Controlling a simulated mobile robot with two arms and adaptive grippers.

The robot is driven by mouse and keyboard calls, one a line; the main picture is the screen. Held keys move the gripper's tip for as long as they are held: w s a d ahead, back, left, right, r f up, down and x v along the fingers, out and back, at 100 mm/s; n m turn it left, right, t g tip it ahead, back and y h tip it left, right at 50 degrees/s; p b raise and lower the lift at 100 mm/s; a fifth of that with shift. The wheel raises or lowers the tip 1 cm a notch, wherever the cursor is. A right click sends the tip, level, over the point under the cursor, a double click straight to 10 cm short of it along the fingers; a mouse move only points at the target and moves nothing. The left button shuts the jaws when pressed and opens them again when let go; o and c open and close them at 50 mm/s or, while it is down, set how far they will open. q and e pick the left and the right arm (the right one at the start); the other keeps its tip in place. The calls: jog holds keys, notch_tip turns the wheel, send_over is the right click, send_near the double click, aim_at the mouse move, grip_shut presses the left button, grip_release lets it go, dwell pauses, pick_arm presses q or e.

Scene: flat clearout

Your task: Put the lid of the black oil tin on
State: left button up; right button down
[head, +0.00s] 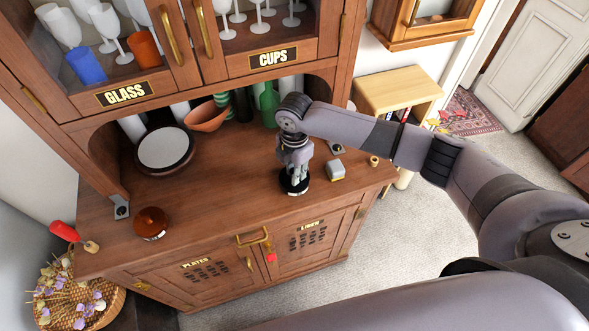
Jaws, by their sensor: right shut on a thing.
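A small round black thing (294,187) with a pale lower edge is on the wooden cabinet top, right of centre in the head view. It appears to be the black oil tin. My right gripper (294,178) points straight down over it, with its fingers closed at the top of the black shape. It is shut on what seems to be the lid, mostly hidden by the fingers. I cannot tell the lid from the tin clearly, or whether the lid is seated. My left gripper is not in view.
A brown jar (150,223) stands at the front left, and a round dark-rimmed dish (165,149) farther back. Green bottles (268,104) and an orange bowl (207,115) stand under the upper cupboard. The middle is clear.

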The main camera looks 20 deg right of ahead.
jog(key=shift+p, duration=0.35)
dwell(0.6)
jog(key=c, duration=1.4)
grip_release()
jog(key=shift+r, duration=0.15)
notch_tip(320, 180, up, 12)
jog(key=shift+a+f, duration=0.1)
jog(key=shift+f, duration=0.1)
